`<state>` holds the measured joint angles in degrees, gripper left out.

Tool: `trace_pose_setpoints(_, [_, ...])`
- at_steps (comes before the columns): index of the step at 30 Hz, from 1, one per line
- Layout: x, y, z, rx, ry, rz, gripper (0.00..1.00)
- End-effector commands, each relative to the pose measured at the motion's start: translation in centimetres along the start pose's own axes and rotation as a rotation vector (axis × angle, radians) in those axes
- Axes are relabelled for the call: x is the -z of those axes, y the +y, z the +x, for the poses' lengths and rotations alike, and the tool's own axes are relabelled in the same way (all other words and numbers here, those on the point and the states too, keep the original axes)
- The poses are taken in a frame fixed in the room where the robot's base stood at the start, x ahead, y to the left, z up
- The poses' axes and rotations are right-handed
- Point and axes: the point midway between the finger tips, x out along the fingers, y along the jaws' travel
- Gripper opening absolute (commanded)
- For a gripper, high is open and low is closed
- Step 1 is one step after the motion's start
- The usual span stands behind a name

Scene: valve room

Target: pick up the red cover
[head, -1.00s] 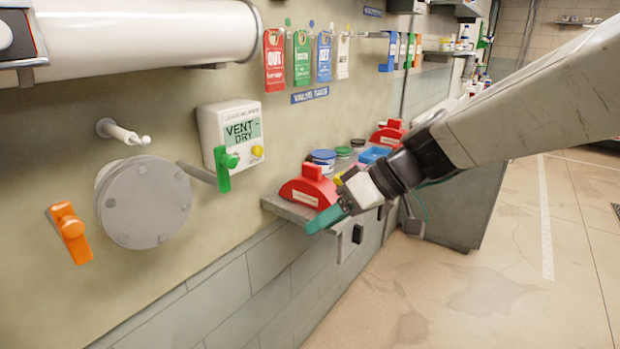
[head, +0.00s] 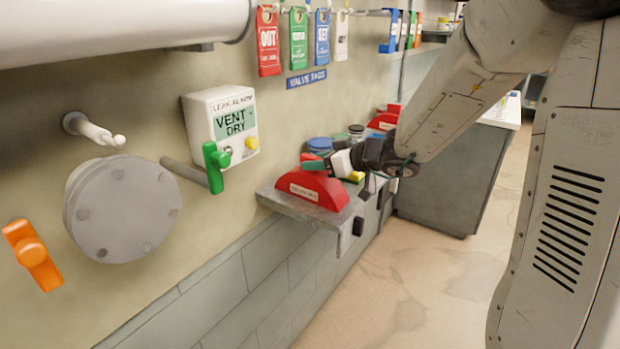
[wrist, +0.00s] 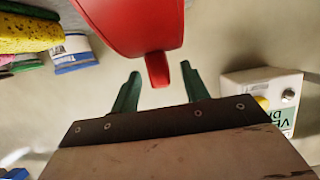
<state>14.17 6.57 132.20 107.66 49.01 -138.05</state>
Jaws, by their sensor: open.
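The red cover (head: 312,190), a half-round piece with a pale label and an upright handle on top, stands on the near end of the grey wall shelf. It also shows at the top of the wrist view (wrist: 130,22), with its handle pointing toward my gripper. My gripper (head: 316,164) is at the top of the cover. In the wrist view my gripper (wrist: 160,74) is open, with one green finger on each side of the handle's end. I cannot tell whether either finger touches it.
A second red cover (head: 384,121) sits farther along the shelf. A blue-lidded tub (head: 320,146) and a yellow sponge (wrist: 28,34) are close by. A leak alarm box (head: 220,120), a green valve handle (head: 213,166) and hanging tags (head: 298,38) are on the wall.

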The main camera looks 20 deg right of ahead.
Motion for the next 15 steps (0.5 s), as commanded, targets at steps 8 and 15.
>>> trace_pose_setpoints(8, [0.0,-0.2,4.1,0.006,-0.002,-0.001,0.45])
trace_pose_setpoints(15, [0.1,-0.1,4.5,0.003,-0.001,-0.001,0.45])
